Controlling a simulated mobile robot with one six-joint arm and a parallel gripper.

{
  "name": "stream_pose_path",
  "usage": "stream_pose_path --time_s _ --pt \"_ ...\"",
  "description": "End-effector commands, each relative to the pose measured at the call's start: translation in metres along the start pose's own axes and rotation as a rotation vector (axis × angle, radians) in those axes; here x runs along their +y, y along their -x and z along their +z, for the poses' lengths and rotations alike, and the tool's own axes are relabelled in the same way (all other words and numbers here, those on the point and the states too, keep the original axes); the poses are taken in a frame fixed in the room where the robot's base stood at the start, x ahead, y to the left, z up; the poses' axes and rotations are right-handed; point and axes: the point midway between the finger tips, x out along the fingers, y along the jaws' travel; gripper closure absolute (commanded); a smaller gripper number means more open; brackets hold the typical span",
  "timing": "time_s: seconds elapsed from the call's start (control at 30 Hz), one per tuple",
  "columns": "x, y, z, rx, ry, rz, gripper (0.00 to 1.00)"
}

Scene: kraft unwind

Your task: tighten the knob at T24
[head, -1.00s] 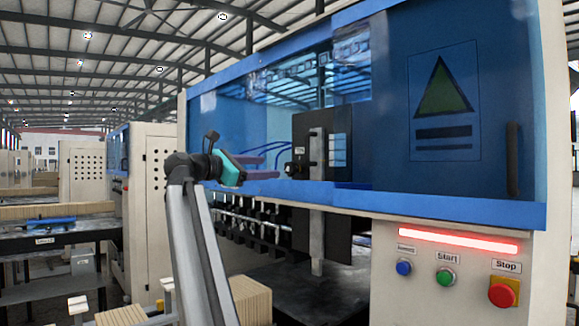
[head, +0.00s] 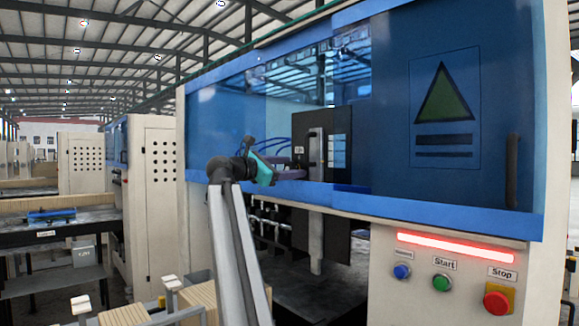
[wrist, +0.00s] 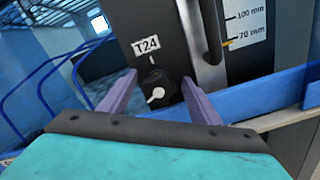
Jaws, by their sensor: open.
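The knob (wrist: 157,88) is black with a white pointer aimed to the lower left. It sits on a dark panel (wrist: 120,12) under the white T24 label (wrist: 146,45), below a short white mark. My gripper (wrist: 159,80) is open, with its two purple fingers on the left and right of the knob in the wrist view. Gaps show on both sides; I cannot tell how deep the fingertips reach. In the head view my gripper (head: 294,173) is at the panel, below the T24 label (head: 299,150), and the knob is hidden.
A vertical handle (wrist: 209,30) and a millimetre scale (wrist: 244,20) stand right of the knob. A blue rail (head: 330,190) runs below the panel opening. Blue hoses (wrist: 50,75) curve at left. Start (head: 441,283) and Stop (head: 496,302) buttons are at lower right.

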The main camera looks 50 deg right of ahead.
Motion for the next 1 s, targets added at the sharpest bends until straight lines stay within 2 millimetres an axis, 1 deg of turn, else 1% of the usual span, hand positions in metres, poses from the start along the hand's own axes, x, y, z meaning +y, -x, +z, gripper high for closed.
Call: stream_pose_path --time_s 0.2,0.27,0.4,0.47,0.67,0.77,1.0 --pt "0.0001 0.0001 -0.0002 0.0 0.0 0.001 0.43" --pt "0.0002 0.0002 -0.0002 0.0 0.0 0.001 0.51" --pt "0.0003 0.0005 -0.0001 0.0 0.0 0.001 0.75" --pt "0.0002 0.0006 -0.0001 0.0 0.0 0.001 0.84" --pt "-0.0002 0.0008 -0.0011 0.0 -0.018 0.0 0.84" --pt "-0.0008 0.0009 -0.002 0.0 -0.057 0.0 0.84" --pt "-0.0019 0.0011 -0.003 0.001 -0.207 0.0 0.84"
